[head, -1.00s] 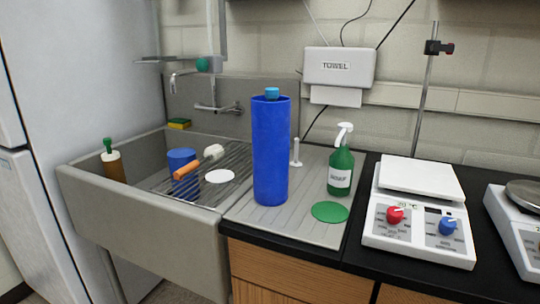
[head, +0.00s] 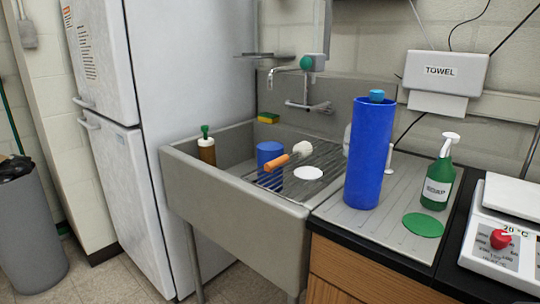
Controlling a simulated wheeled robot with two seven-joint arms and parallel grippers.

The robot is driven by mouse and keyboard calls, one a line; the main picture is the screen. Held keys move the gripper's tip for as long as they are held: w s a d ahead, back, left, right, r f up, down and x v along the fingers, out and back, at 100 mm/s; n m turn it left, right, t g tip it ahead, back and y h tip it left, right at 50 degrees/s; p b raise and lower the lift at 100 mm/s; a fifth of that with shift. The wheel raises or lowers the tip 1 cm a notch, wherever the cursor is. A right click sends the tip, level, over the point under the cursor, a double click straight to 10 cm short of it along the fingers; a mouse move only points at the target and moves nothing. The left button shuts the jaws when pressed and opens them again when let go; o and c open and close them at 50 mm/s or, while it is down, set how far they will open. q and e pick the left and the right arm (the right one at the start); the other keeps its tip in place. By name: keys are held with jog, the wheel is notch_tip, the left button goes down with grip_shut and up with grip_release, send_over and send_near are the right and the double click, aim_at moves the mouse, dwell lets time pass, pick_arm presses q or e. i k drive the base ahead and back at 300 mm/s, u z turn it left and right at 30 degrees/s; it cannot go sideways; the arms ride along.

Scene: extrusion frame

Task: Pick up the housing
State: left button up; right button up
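Which thing is the housing is not labelled. A tall blue cylinder (head: 369,155), which may be the housing, stands upright on the grey drainboard (head: 385,226) right of the sink. A light blue piece (head: 376,96) shows at its top; whether it is in or behind the cylinder I cannot tell. A shorter blue cylinder (head: 270,157), a white disc (head: 308,172) and a brush with an orange handle (head: 277,163) are at the sink rack. A green disc (head: 423,225) lies flat on the drainboard. Neither of my grippers is in view.
The sink (head: 235,200) has a raised front wall and a faucet (head: 309,106) above. A fridge (head: 150,130) and grey bin (head: 32,235) are at left.

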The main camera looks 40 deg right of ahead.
aim_at(372, 125)
jog(key=u, duration=0.3)
jog(key=i, duration=1)
jog(key=z, duration=2.1)
